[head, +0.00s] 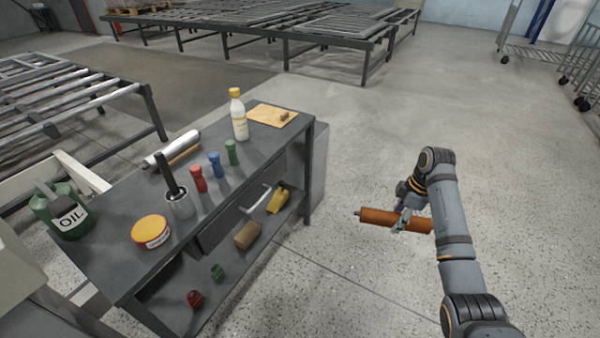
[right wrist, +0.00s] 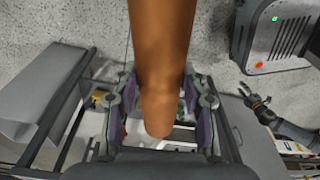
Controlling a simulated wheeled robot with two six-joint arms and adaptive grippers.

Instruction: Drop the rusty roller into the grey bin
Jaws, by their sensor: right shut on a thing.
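The rusty roller (head: 380,217) is an orange-brown cylinder with a thin metal pin at its left end. My right gripper (head: 405,221) is shut around it and holds it roughly level in the air, right of the workbench. In the right wrist view the roller (right wrist: 162,60) runs between the fingers. A light grey box-like thing (head: 319,165), perhaps the grey bin, stands at the bench's far right end, partly hidden; its opening does not show. My left gripper (right wrist: 257,100) shows small in the right wrist view, fingers apart, with nothing in it.
The dark workbench (head: 200,213) carries a bottle (head: 238,115), a yellow tin (head: 150,232), a green oil can (head: 64,212) and several small items. Its lower shelf holds a brown block (head: 247,235). Floor between bench and right arm is clear.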

